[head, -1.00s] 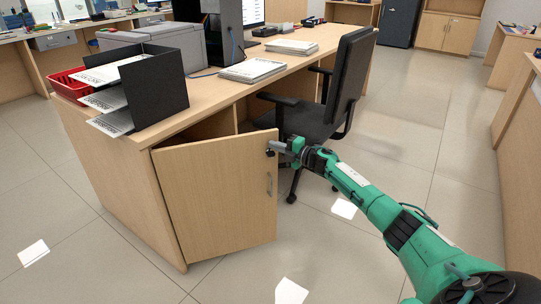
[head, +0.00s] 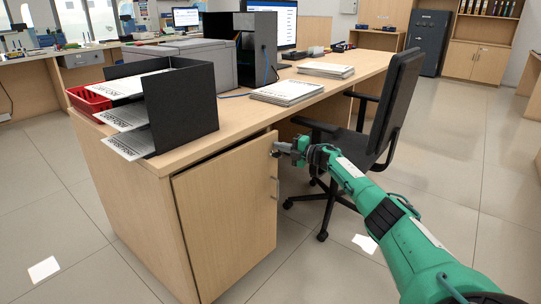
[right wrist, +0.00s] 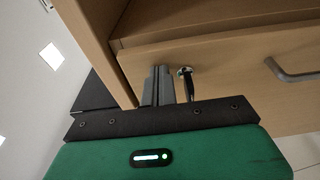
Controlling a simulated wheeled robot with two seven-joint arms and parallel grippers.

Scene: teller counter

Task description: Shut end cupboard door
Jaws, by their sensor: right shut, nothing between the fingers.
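The end cupboard door (head: 225,215) is a light wood panel at the near end of the desk, hinged at its left edge. My right gripper (head: 277,148) is shut and empty at the door's upper free corner. In the right wrist view its fingers (right wrist: 158,84) are at the door face; contact is unclear. My left gripper is out of view.
The desk (head: 245,100) carries a black paper tray (head: 190,110), a grey machine and paper stacks (head: 290,92). A black office chair (head: 390,105) stands right of the door, behind my right arm. Tiled floor is open in front and to the right.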

